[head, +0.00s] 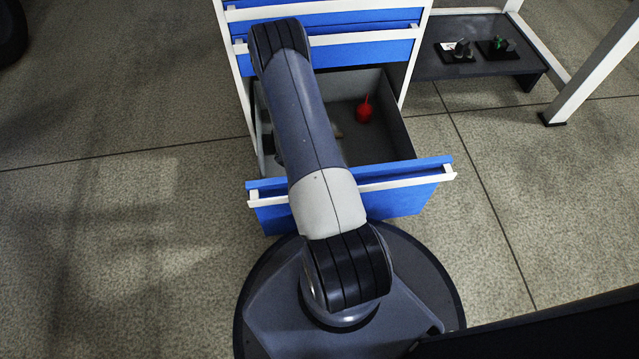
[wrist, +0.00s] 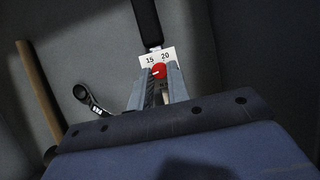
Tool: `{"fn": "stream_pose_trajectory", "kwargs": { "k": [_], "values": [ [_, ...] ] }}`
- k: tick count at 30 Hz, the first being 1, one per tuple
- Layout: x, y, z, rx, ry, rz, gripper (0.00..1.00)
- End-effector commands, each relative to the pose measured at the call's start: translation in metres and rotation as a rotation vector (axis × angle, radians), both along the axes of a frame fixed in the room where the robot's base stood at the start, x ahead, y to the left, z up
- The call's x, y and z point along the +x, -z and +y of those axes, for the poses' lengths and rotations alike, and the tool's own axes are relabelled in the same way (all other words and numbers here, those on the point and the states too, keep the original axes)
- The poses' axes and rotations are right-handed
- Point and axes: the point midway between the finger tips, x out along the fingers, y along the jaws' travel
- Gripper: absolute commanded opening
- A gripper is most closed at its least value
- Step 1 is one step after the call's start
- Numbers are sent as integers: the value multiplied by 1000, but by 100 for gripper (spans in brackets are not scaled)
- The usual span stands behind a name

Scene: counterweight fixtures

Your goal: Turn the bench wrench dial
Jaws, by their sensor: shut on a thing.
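In the wrist view, a small red dial (wrist: 159,70) sits at the lower edge of a white label (wrist: 157,57) marked 15 and 20. A black bar (wrist: 147,22) runs up from behind the label. My gripper (wrist: 160,79) has a finger on each side of the red dial and is shut on it. The dial's lower part is hidden between the fingers. In the head view my own arm hides the gripper and the dial.
The open blue drawer (head: 410,190) has grey walls around my arm. A red bottle (head: 364,111) stands inside it. A brown handle (wrist: 38,85) and a black ring-ended tool (wrist: 82,93) lie left of my gripper. A dark shelf (head: 450,75) is at right.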

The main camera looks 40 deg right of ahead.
Motion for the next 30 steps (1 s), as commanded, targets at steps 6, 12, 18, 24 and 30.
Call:
{"fn": "stream_pose_trajectory", "kwargs": {
  "k": [6,12,18,24,30],
  "values": [
    [0,0,0,0,2,0,0],
    [1,0,0,1,39,0,0],
    [2,0,-1,0,148,-1,0],
    [3,0,-3,1,320,-1,0],
    [4,1,-4,1,511,-1,0]
  ]
}}
